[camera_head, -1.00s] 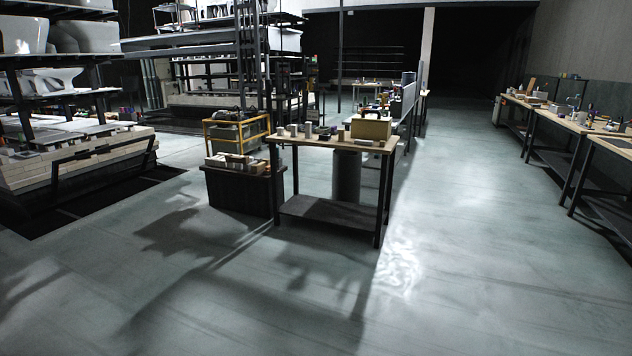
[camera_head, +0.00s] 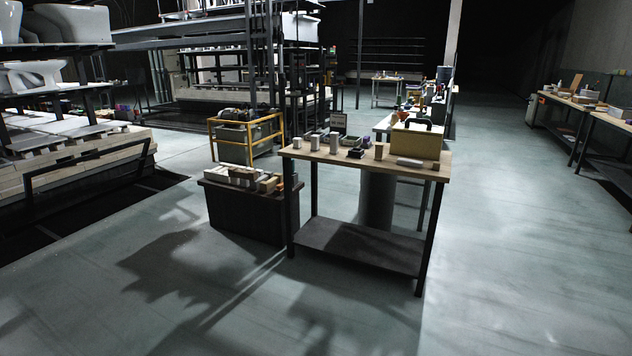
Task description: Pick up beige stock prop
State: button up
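A wooden-topped table (camera_head: 349,162) with dark legs stands ahead, a little right of centre. Several small block- and cylinder-shaped pieces stand on its top. One is a small upright beige piece (camera_head: 379,151) near the middle of the top, left of a tan box; it may be the beige stock prop, but it is too small to be sure. A pale upright piece (camera_head: 334,142) and another light piece (camera_head: 314,143) stand further left. A pale flat piece (camera_head: 410,162) lies at the front right. My gripper is not in view.
A tan box with a dark handle (camera_head: 416,142) sits at the table's right end. A dark crate (camera_head: 245,210) topped with blocks stands left of the table. A yellow-railed cart (camera_head: 246,134) is behind it. Kiln car shelving (camera_head: 75,165) fills the left. Floor in front and right is clear.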

aim_at(378, 145)
jog(key=i, duration=1.05)
jog(key=i+j+z, duration=0.15)
jog(key=i, duration=0.9)
jog(key=i+z, duration=0.25)
jog(key=i, duration=0.25)
jog(key=i+j+z, duration=0.25)
jog(key=i, duration=0.25)
jog(key=i+j+z, duration=0.25)
jog(key=i, duration=0.5)
